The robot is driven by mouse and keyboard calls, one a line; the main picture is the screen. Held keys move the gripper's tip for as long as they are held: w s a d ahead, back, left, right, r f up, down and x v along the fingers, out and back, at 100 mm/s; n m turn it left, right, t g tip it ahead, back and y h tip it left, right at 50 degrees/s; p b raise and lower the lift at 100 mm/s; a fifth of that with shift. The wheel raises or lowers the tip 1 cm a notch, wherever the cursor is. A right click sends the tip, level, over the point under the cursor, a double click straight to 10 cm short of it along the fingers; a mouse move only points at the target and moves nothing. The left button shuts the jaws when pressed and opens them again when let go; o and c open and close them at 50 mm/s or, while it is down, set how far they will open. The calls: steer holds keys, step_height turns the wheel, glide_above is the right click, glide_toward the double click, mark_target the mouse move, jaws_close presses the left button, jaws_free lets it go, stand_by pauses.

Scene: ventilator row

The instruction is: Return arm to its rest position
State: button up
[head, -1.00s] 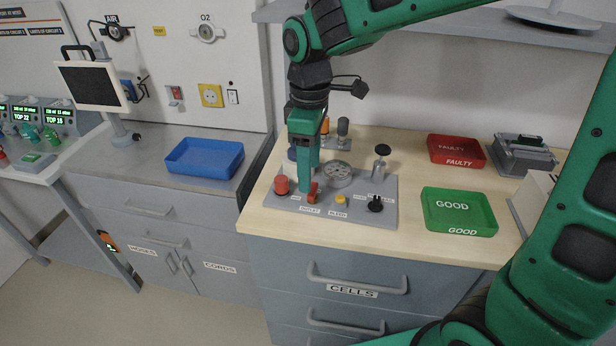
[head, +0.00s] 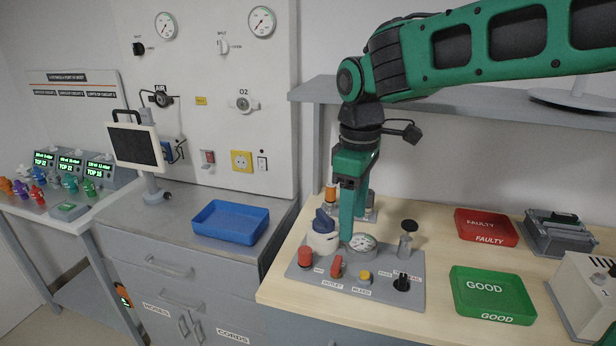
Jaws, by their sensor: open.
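My gripper (head: 350,236) points down over the grey test panel (head: 388,299) on the wooden bench. Its fingers overlap in this view, and its tips end beside the round gauge (head: 362,245) and the white valve with a blue knob (head: 322,238). I see nothing held in it. I cannot tell whether the tips touch the panel parts. My green arm comes in from the upper right and bends down at the elbow above the bench. The red outlet lever (head: 337,266) and yellow bleed button (head: 365,276) stand in front of the gripper.
A green GOOD tray (head: 492,312) and red FAULTY tray (head: 486,227) lie to the right. A grey shelf (head: 430,93) runs behind my arm. A blue tray (head: 230,222) lies on the left counter, near a monitor (head: 136,147). A white box (head: 585,295) stands at right.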

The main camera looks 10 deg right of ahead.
steer(key=s+d+f+m, duration=0.2)
steer(key=s+d+m, duration=0.3)
steer(key=d, duration=0.5)
steer(key=s+d+f+m, duration=0.1)
steer(key=s+d+m, duration=0.35)
steer(key=d, duration=0.45)
steer(key=s+d+f+m, duration=0.1)
steer(key=s+d+m, duration=0.1)
steer(key=s, duration=0.2)
steer(key=s+d+f+m, duration=0.2)
steer(key=s+d+m, duration=0.1)
steer(key=s, duration=0.1)
steer(key=s+d+f+m, duration=0.2)
steer(key=s+m, duration=0.1)
steer(key=s, duration=0.1)
steer(key=shift+s+d+f+m, duration=0.15)
steer(key=shift+d+f+m, duration=0.05)
steer(key=shift+m, duration=0.05)
steer(key=shift+w+f, duration=0.3)
steer(key=shift+w, duration=0.5)
steer(key=shift+s+r, duration=0.1)
steer(key=shift+s, duration=0.05)
